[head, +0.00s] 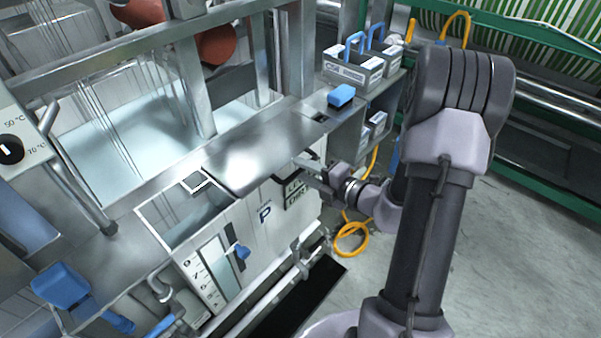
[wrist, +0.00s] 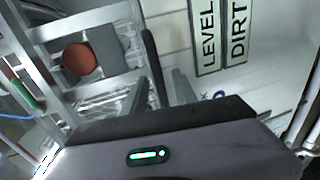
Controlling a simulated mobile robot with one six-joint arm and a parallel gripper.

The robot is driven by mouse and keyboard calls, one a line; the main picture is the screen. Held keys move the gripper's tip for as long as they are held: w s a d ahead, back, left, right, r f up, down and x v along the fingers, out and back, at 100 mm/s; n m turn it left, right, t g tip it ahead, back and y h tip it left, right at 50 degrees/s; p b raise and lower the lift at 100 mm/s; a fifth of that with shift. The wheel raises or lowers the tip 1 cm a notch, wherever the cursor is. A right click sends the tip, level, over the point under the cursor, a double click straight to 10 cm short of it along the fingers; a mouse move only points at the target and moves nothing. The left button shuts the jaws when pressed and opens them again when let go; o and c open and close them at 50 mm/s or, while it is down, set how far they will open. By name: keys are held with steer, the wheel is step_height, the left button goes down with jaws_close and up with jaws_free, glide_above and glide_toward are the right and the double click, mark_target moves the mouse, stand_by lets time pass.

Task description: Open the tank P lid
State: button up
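Tank P stands at the centre of the head view, its white front (head: 252,232) marked with a blue P. At its top left is a rectangular opening (head: 185,212) showing a pale interior. A smooth metal panel (head: 250,160) lies flat beside it to the right; I cannot tell whether this is the lid. A small square metal frame (head: 197,182) sits at the opening's back edge. My gripper (head: 300,172) is at the right end of the tank front, by the LEVEL/DIRT sign (head: 298,191). Its fingers appear apart and empty; the wrist view shows the sign (wrist: 222,38) close by.
A metal pipe rail (head: 262,292) runs below. A yellow hose (head: 352,240) lies on the floor. Open floor is at right.

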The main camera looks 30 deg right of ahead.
steer(key=shift+w+a+f, duration=0.1)
steer(key=shift+w+a, duration=0.15)
steer(key=shift+w, duration=0.35)
steer(key=shift+c, duration=0.2)
jaws_close()
stand_by(0.9)
